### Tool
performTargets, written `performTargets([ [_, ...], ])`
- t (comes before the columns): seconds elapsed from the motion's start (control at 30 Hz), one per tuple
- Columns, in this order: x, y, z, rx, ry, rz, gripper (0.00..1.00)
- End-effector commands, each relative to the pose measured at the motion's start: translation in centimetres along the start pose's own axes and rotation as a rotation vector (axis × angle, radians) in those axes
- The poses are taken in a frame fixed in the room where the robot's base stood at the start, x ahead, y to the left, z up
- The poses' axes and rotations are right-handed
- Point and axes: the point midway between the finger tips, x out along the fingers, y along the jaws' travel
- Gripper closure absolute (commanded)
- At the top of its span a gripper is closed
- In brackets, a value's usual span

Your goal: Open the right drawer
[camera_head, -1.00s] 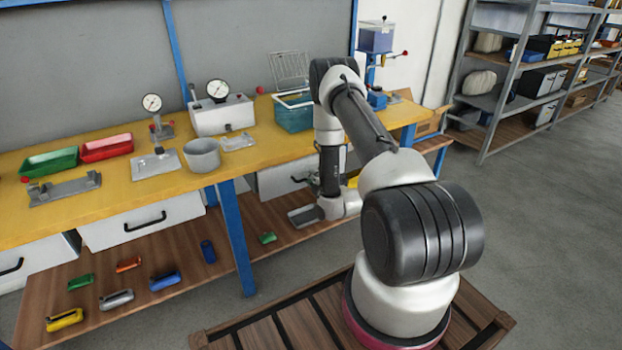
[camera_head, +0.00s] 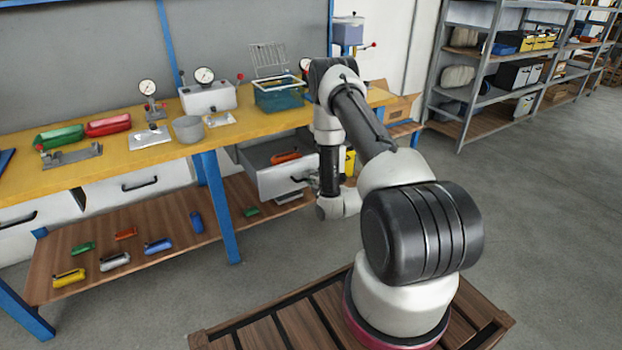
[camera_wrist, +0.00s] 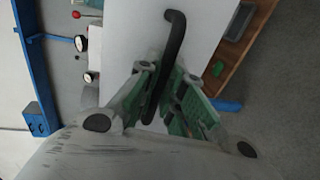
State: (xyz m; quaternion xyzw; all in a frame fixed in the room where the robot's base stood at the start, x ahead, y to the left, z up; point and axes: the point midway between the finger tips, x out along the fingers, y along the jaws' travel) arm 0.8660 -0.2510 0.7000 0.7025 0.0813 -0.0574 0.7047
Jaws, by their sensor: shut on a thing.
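The right drawer (camera_head: 272,184) is pulled out from under the yellow workbench, and an orange tool (camera_head: 286,157) shows inside it. Its black handle (camera_wrist: 166,75) runs between the green-padded fingers of my gripper (camera_wrist: 165,100) in the wrist view, with the white drawer front (camera_wrist: 128,30) behind it. My gripper is shut on the handle. In the head view my arm hides most of the gripper and the right end of the drawer front.
The yellow workbench (camera_head: 100,170) carries gauges, bins and a grey cup (camera_head: 187,129). Its wooden lower shelf (camera_head: 75,240) holds several coloured tools. A blue leg (camera_head: 222,205) stands left of the drawer. Open floor (camera_head: 540,220) lies to the right.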

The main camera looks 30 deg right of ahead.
Motion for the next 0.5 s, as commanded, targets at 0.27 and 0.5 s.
performTargets([
  [0.27,-0.02,-0.06,0.01,0.0,0.0,-0.002,1.0],
  [0.5,-0.02,-0.06,0.01,0.0,0.0,-0.001,0.81],
])
